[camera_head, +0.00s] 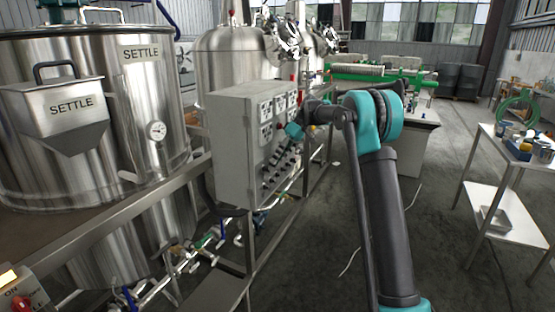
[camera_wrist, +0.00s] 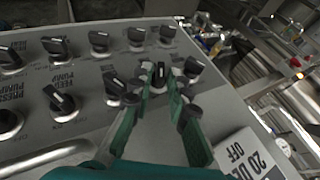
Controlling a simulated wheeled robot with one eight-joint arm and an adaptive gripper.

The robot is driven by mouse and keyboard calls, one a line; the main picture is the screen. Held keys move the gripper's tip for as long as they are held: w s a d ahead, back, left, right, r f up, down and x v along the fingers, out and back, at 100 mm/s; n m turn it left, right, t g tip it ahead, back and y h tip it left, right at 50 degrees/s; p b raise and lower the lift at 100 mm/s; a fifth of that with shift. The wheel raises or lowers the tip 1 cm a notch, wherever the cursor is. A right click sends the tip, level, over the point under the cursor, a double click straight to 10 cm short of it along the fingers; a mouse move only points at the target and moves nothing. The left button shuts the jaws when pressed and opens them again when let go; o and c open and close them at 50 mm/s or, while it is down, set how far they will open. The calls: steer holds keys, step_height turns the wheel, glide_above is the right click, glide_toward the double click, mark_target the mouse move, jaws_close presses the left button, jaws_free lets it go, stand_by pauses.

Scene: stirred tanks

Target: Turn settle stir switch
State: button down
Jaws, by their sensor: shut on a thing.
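A grey control box (camera_head: 232,150) stands on the frame left of my arm, with gauges and rows of black switches on its front. In the wrist view its panel (camera_wrist: 85,130) fills the left and centre. My gripper (camera_wrist: 160,80) has its green fingers closed around one black rotary switch (camera_wrist: 158,75), in the row nearer my gripper, towards the panel's right end. The label of this switch is hidden, so I cannot read which one it is. In the head view my gripper (camera_head: 294,131) is at the panel front, its fingertips too small to make out.
Other switches sit close on both sides, such as one to the left (camera_wrist: 115,87) and one to the right (camera_wrist: 193,67). A steel tank marked SETTLE (camera_head: 150,110) stands at left. A white table (camera_head: 500,155) stands at right, with open floor between.

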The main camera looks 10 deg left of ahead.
steer(key=shift+f, duration=0.1)
steer(key=c, duration=1.6)
jaws_free()
steer(key=shift+c, duration=0.2)
